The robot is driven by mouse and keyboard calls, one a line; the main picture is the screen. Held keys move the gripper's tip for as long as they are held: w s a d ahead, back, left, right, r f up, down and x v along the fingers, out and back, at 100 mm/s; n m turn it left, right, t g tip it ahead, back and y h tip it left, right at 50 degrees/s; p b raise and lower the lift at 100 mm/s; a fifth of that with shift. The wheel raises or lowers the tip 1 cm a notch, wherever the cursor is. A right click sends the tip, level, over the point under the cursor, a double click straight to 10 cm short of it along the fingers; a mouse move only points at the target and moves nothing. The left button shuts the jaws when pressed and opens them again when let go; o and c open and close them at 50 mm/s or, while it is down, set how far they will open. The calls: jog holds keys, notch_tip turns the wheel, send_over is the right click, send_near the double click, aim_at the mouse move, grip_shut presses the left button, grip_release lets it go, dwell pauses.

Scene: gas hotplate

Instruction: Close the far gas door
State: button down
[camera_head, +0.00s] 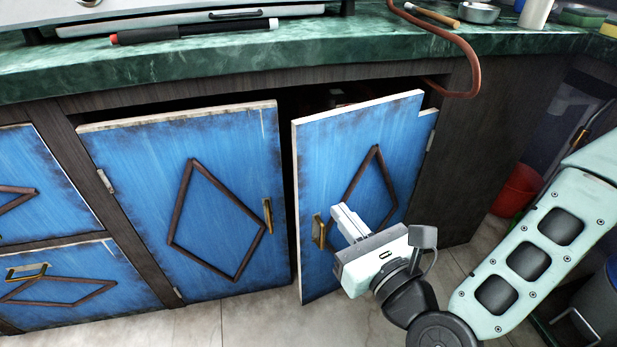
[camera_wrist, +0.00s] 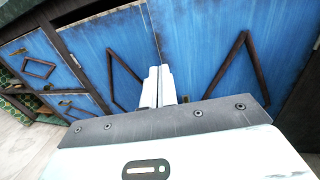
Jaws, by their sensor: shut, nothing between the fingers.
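Two blue cabinet doors with dark diamond trim hang under the counter. The right door (camera_head: 345,150) is hinged on its right side and stands ajar, its free left edge out from the dark opening. The left door (camera_head: 150,150) is hinged on its left and also stands slightly out. I cannot tell for sure which is the far gas door. My gripper (camera_head: 342,212) is shut and empty, in front of the right door beside its brass handle (camera_head: 318,231). In the wrist view the shut fingers (camera_wrist: 157,72) point near the seam between the doors; contact is unclear.
The green counter (camera_head: 200,60) overhangs the doors. A reddish hose (camera_head: 465,50) hangs over its edge at right. Blue drawers (camera_head: 70,285) are at left, and a red bucket (camera_head: 520,190) stands at right. The tiled floor (camera_head: 250,325) before the doors is clear.

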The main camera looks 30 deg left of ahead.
aim_at(301, 163)
jog(key=b+x, duration=0.3)
jog(key=x, duration=0.9)
jog(key=shift+w+a, duration=0.15)
jog(key=shift+a, duration=0.05)
jog(key=w+a+m+t+h+b, duration=0.1)
jog(key=w+a+m+t+h, duration=0.2)
jog(key=w+a, duration=0.3)
jog(key=shift+a+t+h, duration=0.3)
jog(key=shift+a, duration=0.3)
jog(key=shift+r, duration=0.15)
